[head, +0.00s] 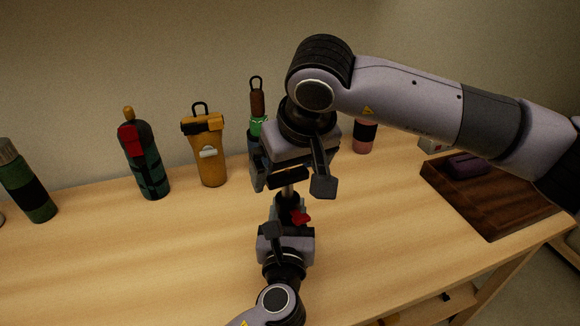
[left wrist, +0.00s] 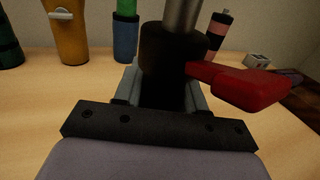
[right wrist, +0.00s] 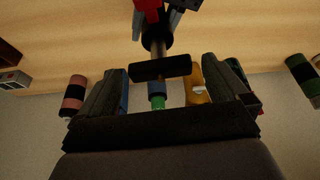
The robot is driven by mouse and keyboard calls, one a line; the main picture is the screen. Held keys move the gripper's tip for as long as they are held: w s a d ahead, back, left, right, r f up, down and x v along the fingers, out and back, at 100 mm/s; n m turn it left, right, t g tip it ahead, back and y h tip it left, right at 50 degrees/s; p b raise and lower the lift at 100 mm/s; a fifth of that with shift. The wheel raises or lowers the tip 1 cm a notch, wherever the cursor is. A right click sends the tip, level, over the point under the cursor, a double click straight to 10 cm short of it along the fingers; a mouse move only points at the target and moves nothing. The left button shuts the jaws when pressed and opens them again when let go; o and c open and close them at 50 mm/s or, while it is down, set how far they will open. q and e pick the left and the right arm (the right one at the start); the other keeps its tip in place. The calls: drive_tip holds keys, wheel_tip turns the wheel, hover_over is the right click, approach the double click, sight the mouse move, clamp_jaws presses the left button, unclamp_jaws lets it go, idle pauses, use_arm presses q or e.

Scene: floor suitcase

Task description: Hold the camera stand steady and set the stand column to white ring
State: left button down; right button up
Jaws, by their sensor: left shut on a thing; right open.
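The camera stand has a bare silver column (head: 288,190), a black crossbar (head: 288,178) on top and a red lever (head: 300,218) on its black collar. My left gripper (head: 286,222) is shut on the collar; the left wrist view shows the black collar (left wrist: 168,55) between its jaws and the red lever (left wrist: 240,85) to the right. My right gripper (head: 290,182) is open above, its fingers on either side of the crossbar. In the right wrist view the crossbar (right wrist: 160,68) lies between the open fingers, apart from both. No white ring shows. The stand's base is hidden.
Behind stand a green bottle (head: 28,185), a dark green and red bottle (head: 146,165), an orange flask (head: 208,155) and a pink bottle (head: 364,138). A dark wooden tray (head: 490,215) lies at right. The table's front left is clear.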

drive_tip(key=c, duration=1.5)
use_arm(q)
drive_tip(key=shift+f, duration=0.1)
use_arm(e)
wheel_tip(320, 180, up, 10)
drive_tip(key=shift+r, duration=0.1)
drive_tip(key=o, duration=1.5)
drive_tip(key=v, duration=1.2)
use_arm(q)
drive_tip(key=c, duration=0.6)
unclamp_jaws()
